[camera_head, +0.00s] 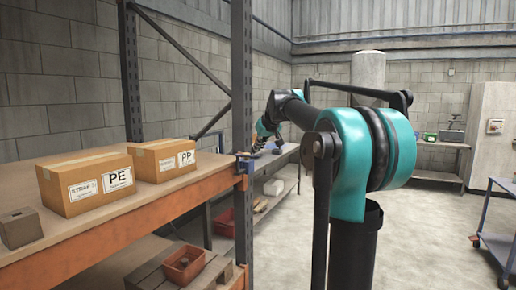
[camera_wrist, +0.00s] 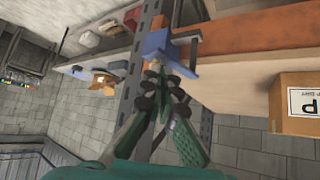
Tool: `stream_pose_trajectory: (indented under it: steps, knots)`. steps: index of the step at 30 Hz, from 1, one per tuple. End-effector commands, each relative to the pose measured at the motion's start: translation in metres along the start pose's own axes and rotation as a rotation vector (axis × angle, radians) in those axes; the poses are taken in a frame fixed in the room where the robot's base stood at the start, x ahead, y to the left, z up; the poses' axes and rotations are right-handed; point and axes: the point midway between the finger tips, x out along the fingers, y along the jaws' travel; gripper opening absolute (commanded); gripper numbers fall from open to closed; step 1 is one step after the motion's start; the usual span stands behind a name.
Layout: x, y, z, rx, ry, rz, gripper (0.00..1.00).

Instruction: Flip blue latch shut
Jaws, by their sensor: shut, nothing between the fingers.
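The blue latch (camera_wrist: 157,43) is at the end of the orange shelf beam, against the grey upright, in the wrist view. Part of it runs toward the beam. In the head view it is a small blue piece (camera_head: 243,155) at the beam's end beside the post. My gripper (camera_wrist: 160,72) has its green fingers and black pads brought together just short of the latch, with nothing held. Whether the tips touch the latch cannot be told. In the head view my gripper (camera_head: 257,142) is small, just right of the post.
Cardboard boxes marked PE (camera_head: 88,182) and PP (camera_head: 163,158) stand on the orange-edged shelf (camera_head: 105,215). The grey upright (camera_head: 242,100) stands close to my gripper. A side bench (camera_head: 275,158) lies behind it. Open floor is at right.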

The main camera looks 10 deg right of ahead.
Motion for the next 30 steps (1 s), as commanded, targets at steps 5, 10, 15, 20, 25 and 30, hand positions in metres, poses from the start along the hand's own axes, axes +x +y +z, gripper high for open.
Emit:
stream_pose_trajectory:
  steps: [5, 10, 15, 20, 25, 30]
  knots:
    - [0.002, 0.003, -0.001, -0.019, -0.001, -0.020, 0.00]
    - [0.003, 0.006, -0.003, -0.041, -0.001, -0.043, 0.00]
    - [0.007, 0.012, -0.006, -0.085, 0.000, -0.089, 0.00]
    - [0.013, 0.021, -0.012, -0.157, 0.000, -0.164, 0.00]
    - [0.023, 0.030, -0.022, -0.269, 0.000, -0.278, 0.00]
    - [0.034, 0.037, -0.033, -0.380, 0.001, -0.393, 0.00]
